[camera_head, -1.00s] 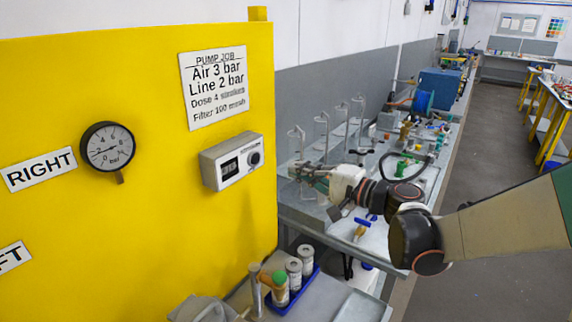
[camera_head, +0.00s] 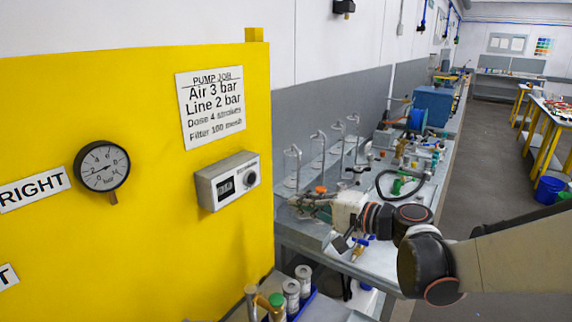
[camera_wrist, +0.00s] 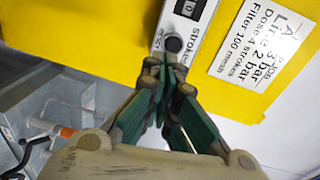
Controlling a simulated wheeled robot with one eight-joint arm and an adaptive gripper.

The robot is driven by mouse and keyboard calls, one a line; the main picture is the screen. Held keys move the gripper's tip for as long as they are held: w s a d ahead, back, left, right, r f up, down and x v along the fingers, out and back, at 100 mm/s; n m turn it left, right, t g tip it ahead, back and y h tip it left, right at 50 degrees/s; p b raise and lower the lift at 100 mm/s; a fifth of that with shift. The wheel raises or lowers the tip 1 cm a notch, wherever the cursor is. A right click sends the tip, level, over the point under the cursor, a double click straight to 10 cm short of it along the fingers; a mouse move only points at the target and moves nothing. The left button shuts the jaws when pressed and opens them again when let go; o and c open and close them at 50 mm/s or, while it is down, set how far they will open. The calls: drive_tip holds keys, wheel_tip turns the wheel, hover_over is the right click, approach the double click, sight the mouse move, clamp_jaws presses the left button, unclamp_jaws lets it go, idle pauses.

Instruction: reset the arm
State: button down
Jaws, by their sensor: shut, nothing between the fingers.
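My gripper (camera_head: 302,200) reaches left from my arm, in front of the grey bench area and right of the yellow panel (camera_head: 130,240). In the wrist view its green-padded fingers (camera_wrist: 168,66) come together at the tips, with nothing held between them. The tips overlap the lower end of the white stroke counter box (camera_wrist: 187,22) in that view; whether they touch it cannot be told. In the head view the counter box (camera_head: 228,182) is on the panel, left of the gripper with a gap in the picture.
A round gauge (camera_head: 102,166) and a pump job sign (camera_head: 210,106) are on the panel. Below stand grey-white canisters (camera_head: 303,278) in a blue tray. A long bench with a blue box (camera_head: 433,104) runs back along the wall. The floor aisle (camera_head: 500,160) at right is clear.

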drive_tip(key=s+d+f+n+g+h+b, duration=0.25)
drive_tip(key=s+f+h+b, duration=0.2)
drive_tip(key=s+f, duration=0.5)
drive_tip(key=s+d+f+n+h+b, duration=0.1)
drive_tip(key=s+d+f+n+h, duration=0.1)
drive_tip(key=s, duration=0.5)
drive_tip(key=s+d+f+n+h+b, duration=0.2)
drive_tip(key=s+d+f+h, duration=0.2)
drive_tip(key=s+d+h, duration=0.2)
drive_tip(key=shift+s+d+f+n+g, duration=0.25)
drive_tip(key=shift+s+d+n+g, duration=0.15)
drive_tip(key=shift+s+d, duration=0.55)
drive_tip(key=shift+w+a, duration=0.1)
